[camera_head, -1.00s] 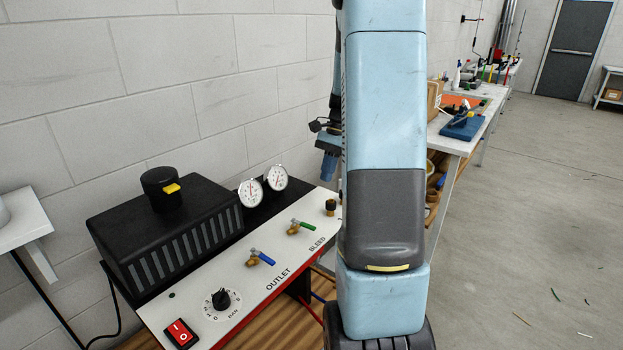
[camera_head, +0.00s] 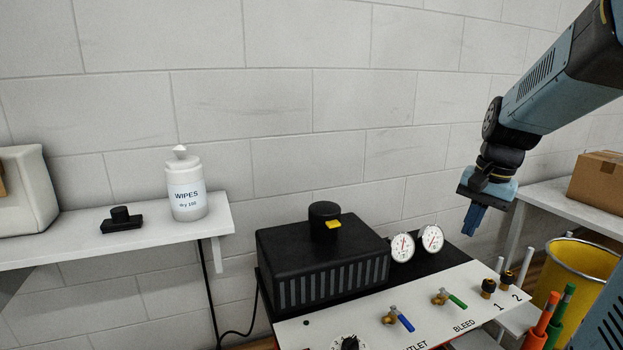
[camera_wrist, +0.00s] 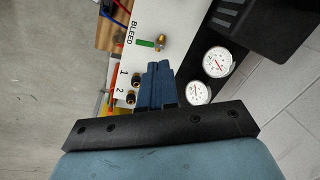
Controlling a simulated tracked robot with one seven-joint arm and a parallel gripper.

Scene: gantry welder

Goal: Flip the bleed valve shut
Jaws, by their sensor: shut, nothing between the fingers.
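The bleed valve (camera_head: 443,297) is a brass fitting with a green lever on the white panel, above the word BLEED. Its lever points toward the lower right in the head view. In the wrist view the bleed valve's green lever (camera_wrist: 146,43) points left from its brass body, toward the BLEED label. My gripper (camera_head: 474,222) points down above the far right part of the panel, shut and empty, apart from the valve. In the wrist view the blue fingers (camera_wrist: 158,78) are together, just below the valve in the picture.
The outlet valve (camera_head: 398,318) with a blue lever is left of the bleed valve. Two gauges (camera_head: 416,243) stand behind, beside a black box (camera_head: 320,262). Ports 1 and 2 (camera_head: 497,287) are to the right. A yellow bin (camera_head: 575,270) stands farther right.

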